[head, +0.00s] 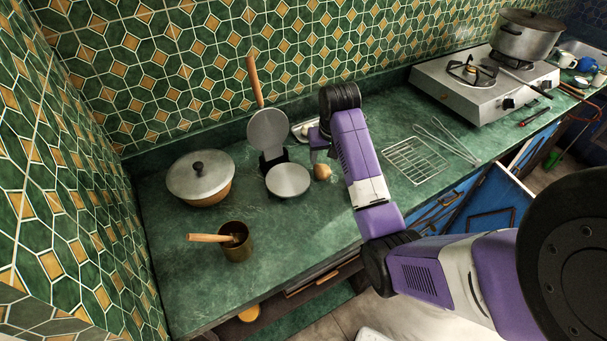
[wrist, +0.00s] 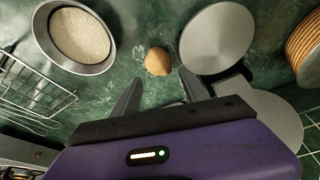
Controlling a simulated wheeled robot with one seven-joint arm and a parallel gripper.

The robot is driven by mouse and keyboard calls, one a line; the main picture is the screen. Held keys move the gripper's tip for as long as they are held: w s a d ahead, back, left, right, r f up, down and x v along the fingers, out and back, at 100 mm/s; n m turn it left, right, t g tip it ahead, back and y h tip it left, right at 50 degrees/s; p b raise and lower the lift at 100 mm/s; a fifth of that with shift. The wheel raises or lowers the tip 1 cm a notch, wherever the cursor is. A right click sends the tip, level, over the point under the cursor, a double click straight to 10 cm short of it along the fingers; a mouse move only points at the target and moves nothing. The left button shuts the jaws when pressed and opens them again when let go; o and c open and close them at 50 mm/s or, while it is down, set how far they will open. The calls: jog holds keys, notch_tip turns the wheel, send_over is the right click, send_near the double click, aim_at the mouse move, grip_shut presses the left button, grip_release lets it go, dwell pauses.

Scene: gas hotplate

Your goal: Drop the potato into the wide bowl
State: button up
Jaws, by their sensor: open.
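The small brown potato (head: 322,172) lies on the green counter just right of the round press plate. In the wrist view the potato (wrist: 158,61) is ahead of and between my open fingers, apart from them. My gripper (wrist: 158,88) is open and empty; in the head view my gripper (head: 318,152) is beside the potato, partly hidden by my arm. A wide grey bowl (wrist: 101,65) with a pale, speckled inside is at the upper left of the wrist view. My arm seems to hide this bowl in the head view.
A hinged press (head: 288,180) with its lid up stands left of the potato. A lidded pot (head: 200,180) and a brass pot (head: 237,248) with a wooden handle are further left. A wire rack (head: 415,160) and gas hotplate (head: 480,85) are right.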

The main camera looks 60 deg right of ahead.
aim_at(322, 167)
jog(key=x, duration=0.2)
jog(key=shift+w+f, duration=0.1)
jog(key=shift+f, duration=0.2)
jog(key=shift+p+x, duration=0.75)
jog(key=shift+x, duration=1.8)
jog(key=shift+d, duration=0.15)
grip_shut()
jog(key=shift+r, duration=0.15)
